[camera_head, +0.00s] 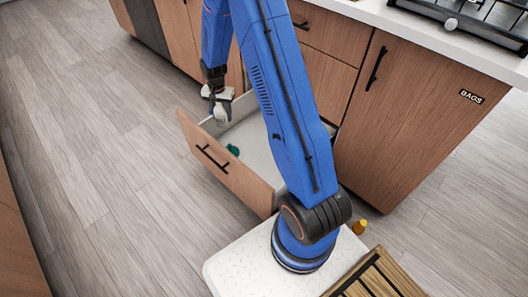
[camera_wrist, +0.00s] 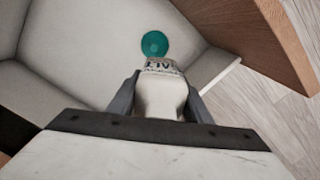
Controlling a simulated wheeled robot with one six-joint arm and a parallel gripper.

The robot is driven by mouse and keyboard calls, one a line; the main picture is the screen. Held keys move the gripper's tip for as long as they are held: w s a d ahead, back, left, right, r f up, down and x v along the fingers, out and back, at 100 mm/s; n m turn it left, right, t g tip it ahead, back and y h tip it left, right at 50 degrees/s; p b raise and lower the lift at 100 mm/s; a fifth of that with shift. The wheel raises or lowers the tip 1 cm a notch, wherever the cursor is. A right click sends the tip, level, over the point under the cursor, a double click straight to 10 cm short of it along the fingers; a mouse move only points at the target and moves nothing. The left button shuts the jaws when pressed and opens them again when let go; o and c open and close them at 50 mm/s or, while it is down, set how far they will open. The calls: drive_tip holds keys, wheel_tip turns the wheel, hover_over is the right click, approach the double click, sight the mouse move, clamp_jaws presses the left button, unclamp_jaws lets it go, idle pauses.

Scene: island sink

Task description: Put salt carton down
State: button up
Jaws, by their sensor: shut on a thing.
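The salt carton (camera_wrist: 162,92) is pale with dark lettering that seems to read SALT. My gripper (camera_wrist: 160,100) is shut on it, with one dark finger on each side. In the head view, my gripper (camera_head: 218,98) points down and holds the carton (camera_head: 222,113) above the far front corner of an open drawer (camera_head: 258,190). The wrist view looks down past the carton into the pale drawer interior (camera_wrist: 85,50). The carton looks clear of the drawer floor, and its rear part is hidden by the gripper.
A teal round thing (camera_wrist: 154,44) lies in the drawer; it also shows in the head view (camera_head: 233,150). My blue arm hides part of the drawer. A cabinet door marked BAGS (camera_head: 410,110) is to the right. Wooden floor (camera_head: 90,170) is clear to the left.

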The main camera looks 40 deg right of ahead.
drive_tip(key=s+d+f+m, duration=0.25)
drive_tip(key=s+f, duration=0.25)
drive_tip(key=s, duration=0.3)
drive_tip(key=s+d+f+m, duration=0.1)
drive_tip(key=s+f+m, duration=0.3)
drive_tip(key=s, duration=0.5)
drive_tip(key=shift+w+a+f, duration=0.1)
drive_tip(key=shift+a+f, duration=0.05)
drive_tip(key=shift+f, duration=2.4)
drive_tip(key=shift+w+a+f, duration=0.1)
drive_tip(key=shift+f, duration=2.4)
drive_tip(key=shift+f, duration=0.1)
drive_tip(key=o, duration=1.3)
drive_tip(key=shift+o, duration=0.2)
